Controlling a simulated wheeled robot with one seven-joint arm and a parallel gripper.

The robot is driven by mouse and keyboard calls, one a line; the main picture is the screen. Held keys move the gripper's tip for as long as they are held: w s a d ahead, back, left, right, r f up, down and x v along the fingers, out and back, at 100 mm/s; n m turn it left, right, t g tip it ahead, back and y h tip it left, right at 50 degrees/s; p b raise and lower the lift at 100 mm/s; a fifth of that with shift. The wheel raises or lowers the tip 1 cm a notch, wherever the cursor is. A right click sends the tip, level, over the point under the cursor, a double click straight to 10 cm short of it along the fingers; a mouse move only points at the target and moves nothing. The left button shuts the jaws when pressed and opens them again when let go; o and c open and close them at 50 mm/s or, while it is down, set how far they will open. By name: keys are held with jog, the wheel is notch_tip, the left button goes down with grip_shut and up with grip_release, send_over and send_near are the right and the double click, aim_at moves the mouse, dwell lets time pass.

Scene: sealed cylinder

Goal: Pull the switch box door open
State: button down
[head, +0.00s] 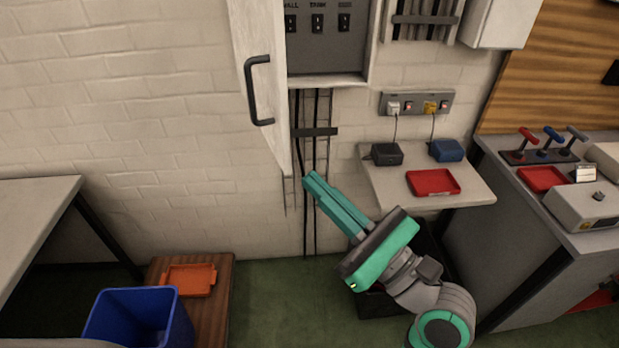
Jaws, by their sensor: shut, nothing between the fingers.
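The switch box (325,55) is on the brick wall at the top middle of the head view. Its white door (247,45) stands swung open to the left, with a black bar handle (254,90) on its face. Inside the box are several black switches under labels, one reading TANK. The top of the box is out of the picture. My gripper (308,180), with long teal fingers, is shut and empty. In the picture it is below the box and to the right of the handle, apart from the handle.
Black cables (310,215) run down the wall below the box. A small shelf (478,193) with a red tray (433,183) and two chargers is right of my gripper. A grey counter (500,240) stands farther right. A blue bin (125,315) is at lower left.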

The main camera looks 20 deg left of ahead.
jog(key=w+d+f+n+t+h, duration=0.1)
jog(key=w+d+f+n+h, duration=0.2)
jog(key=n, duration=0.4)
jog(key=w+d+f+n+h, duration=0.2)
jog(key=w+f+n, duration=0.25)
jog(key=n, duration=0.25)
jog(key=w+a, duration=0.3)
jog(key=a, duration=0.8)
jog(key=shift+w+a, duration=0.35)
jog(key=shift+w, duration=0.05)
jog(key=shift+w, duration=0.1)
